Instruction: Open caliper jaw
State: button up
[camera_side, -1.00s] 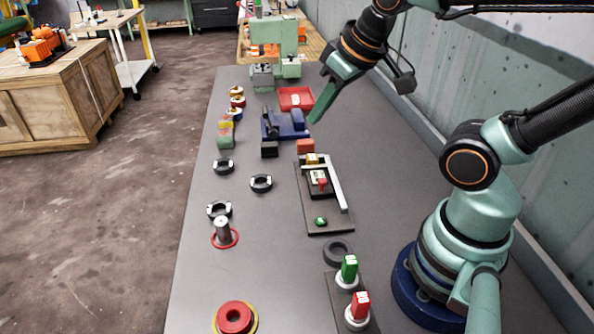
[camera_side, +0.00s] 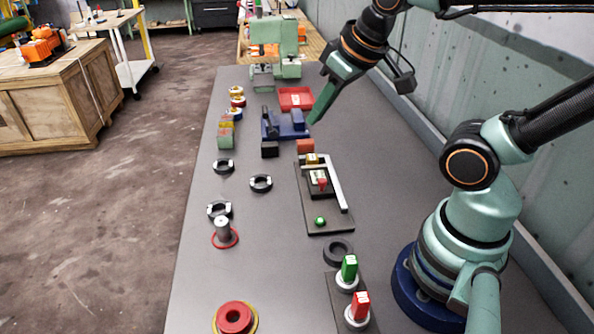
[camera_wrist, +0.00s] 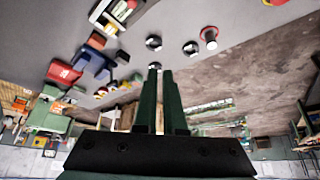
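No part is marked as a caliper, so I cannot tell for certain which one it is. A dark plate (camera_side: 316,222) carries a silver L-shaped bar (camera_side: 335,185) and a small red-tipped part. Behind it stands a blue fixture (camera_side: 271,130) with upright blocks, one of them blue (camera_side: 298,118). My gripper (camera_side: 312,121) points down-left, with its tip close to the right side of the blue fixture; contact is unclear. In the wrist view my gripper (camera_wrist: 160,68) shows two dark green fingers with a narrow, empty gap between them.
A red tray (camera_side: 309,95) lies behind the blue fixture. A black block (camera_side: 269,149) and a red-brown block (camera_side: 305,146) stand in front. Dark rings, a grey post (camera_side: 223,229) and two switches, green (camera_side: 349,267) and red (camera_side: 361,304), stand nearer.

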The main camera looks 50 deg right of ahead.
jog(key=o, duration=0.5)
jog(key=shift+d+f, duration=0.1)
jog(key=shift+o, duration=0.6)
jog(key=shift+w+d+f, duration=0.2)
jog(key=m+g, duration=0.6)
send_near(322, 180)
jog(key=f, duration=0.9)
jog(key=shift+s, duration=0.2)
grip_shut()
